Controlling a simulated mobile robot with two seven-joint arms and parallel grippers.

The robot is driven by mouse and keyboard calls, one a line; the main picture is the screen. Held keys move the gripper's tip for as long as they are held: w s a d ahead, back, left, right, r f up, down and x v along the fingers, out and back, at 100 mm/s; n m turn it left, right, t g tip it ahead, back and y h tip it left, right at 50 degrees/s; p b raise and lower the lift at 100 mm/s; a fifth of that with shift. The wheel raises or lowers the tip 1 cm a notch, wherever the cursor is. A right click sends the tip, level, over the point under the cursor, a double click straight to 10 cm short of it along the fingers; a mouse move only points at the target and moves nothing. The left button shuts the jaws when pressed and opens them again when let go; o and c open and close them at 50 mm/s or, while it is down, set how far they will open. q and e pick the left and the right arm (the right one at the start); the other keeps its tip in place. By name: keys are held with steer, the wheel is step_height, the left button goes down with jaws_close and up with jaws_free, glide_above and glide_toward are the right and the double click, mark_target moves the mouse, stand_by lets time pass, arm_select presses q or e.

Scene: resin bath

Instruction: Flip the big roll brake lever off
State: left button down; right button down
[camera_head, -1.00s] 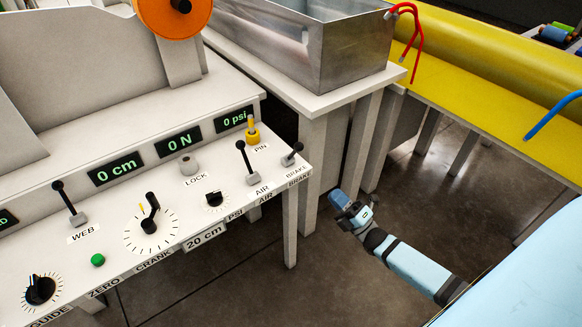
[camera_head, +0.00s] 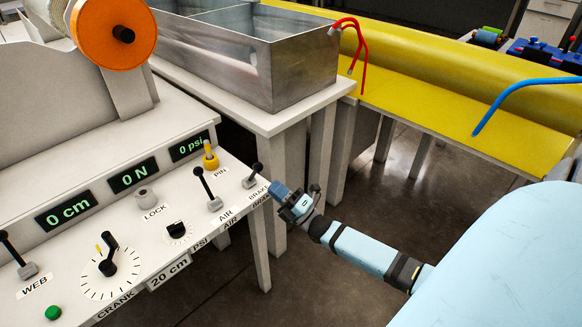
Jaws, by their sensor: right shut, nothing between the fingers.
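The brake lever (camera_head: 254,176) is a short black-knobbed stick on a grey base at the right end of the white control panel (camera_head: 130,225), above a BRAKE label. It tilts up and slightly right. My right gripper (camera_head: 277,189) is shut and empty, just right of the lever by the panel's right corner. It looks close to the lever but apart from it; the exact depth gap is hard to judge. My left gripper is not in view.
The AIR lever (camera_head: 208,189) stands left of the brake lever, with the yellow PIN (camera_head: 210,155) behind. A metal bath (camera_head: 300,70) sits on a white table beyond. A yellow table (camera_head: 460,125) is at right. Floor at lower right is partly open.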

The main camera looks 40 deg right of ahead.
mark_target(254, 174)
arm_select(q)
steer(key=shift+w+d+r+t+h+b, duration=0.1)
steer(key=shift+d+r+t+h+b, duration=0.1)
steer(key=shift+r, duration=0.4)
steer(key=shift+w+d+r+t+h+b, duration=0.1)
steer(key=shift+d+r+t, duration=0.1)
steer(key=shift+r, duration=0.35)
arm_select(e)
steer(key=shift+x, duration=2.35)
arm_select(q)
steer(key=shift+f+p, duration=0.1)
steer(key=shift+p, duration=0.25)
arm_select(e)
steer(key=shift+r, duration=0.15)
